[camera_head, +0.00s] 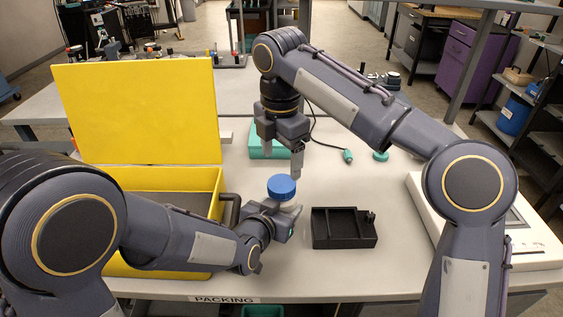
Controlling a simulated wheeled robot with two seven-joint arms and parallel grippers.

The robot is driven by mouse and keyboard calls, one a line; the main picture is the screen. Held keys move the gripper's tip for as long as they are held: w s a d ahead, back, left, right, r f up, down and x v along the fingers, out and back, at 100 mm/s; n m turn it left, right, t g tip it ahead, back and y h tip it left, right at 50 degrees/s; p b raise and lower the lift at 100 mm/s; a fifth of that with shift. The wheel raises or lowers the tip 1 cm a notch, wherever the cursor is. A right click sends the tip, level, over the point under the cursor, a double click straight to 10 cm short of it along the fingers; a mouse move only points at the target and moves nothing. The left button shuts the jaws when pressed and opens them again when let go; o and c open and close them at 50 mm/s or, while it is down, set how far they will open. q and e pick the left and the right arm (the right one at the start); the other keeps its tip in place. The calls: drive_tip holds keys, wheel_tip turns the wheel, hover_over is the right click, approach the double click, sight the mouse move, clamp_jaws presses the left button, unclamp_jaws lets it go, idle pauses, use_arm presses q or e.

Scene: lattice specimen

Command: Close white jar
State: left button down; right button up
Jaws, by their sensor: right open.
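A round blue lid (281,187) shows near the middle of the table, just beyond my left gripper. No white jar body can be made out; whether one is under the blue lid, hidden by my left gripper, I cannot tell. My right gripper (283,162) points down from above, just over the blue lid, with its fingers apart and empty. My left gripper (284,222) is low over the table, directly in front of the blue lid. Its fingertips are partly hidden, and I cannot see whether they hold anything.
A yellow case (140,110) with its lid raised stands at the left. A black tray (343,240) lies right of my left gripper. A teal box (258,150) sits behind my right gripper. A white device (535,240) stands at the right, with a teal round piece (381,156) further back.

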sight(282, 183)
drive_tip(key=shift+d+r+n, duration=0.1)
drive_tip(key=shift+r+n, duration=0.6)
drive_tip(key=shift+r, duration=0.05)
drive_tip(key=shift+f, duration=4.05)
drive_tip(key=c, duration=1)
drive_tip(key=m, duration=0.6)
drive_tip(key=shift+m, duration=0.3)
